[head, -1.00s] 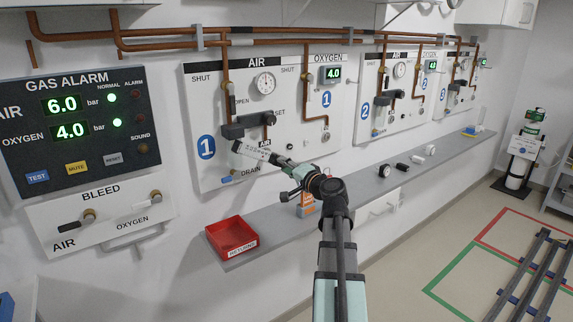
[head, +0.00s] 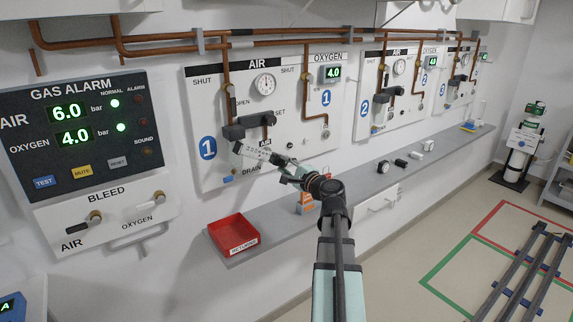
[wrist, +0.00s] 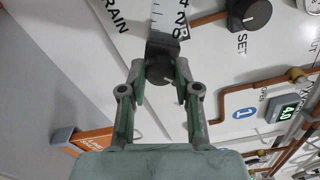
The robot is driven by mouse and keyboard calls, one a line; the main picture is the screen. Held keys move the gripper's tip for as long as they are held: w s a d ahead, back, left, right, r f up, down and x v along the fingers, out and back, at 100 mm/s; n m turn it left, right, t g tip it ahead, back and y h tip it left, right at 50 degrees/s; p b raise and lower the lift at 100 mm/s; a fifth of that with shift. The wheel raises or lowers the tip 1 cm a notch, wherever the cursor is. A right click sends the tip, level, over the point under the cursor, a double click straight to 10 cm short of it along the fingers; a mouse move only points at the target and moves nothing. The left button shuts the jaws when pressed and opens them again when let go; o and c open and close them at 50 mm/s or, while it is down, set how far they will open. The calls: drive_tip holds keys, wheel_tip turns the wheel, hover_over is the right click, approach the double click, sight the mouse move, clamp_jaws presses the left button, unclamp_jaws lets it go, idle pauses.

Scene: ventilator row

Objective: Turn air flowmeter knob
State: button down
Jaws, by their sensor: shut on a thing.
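The black air flowmeter knob (wrist: 161,69) is in the upper middle of the wrist view, at the lower end of the flowmeter's white scale (wrist: 167,14), where 0, 2 and 4 can be read. My gripper (wrist: 160,82) is shut on the knob, one finger on each side. In the head view, the flowmeter (head: 257,152) is a pale marked strip below the AIR label on panel 1. My gripper (head: 284,171) reaches it from the lower right; the knob is too small to make out there.
A black SET knob (wrist: 248,14) is close by on the right in the wrist view. Below the panel, a grey shelf (head: 290,225) holds a red RETURNS tray (head: 234,235) and small black and white parts. An orange-and-white item (head: 307,203) stands behind my arm.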

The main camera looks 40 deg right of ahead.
idle(0.4)
drive_tip(key=c, duration=0.8)
unclamp_jaws()
drive_tip(key=shift+s, duration=0.1)
drive_tip(key=s, duration=1.1)
drive_tip(key=shift+s+a, duration=0.4)
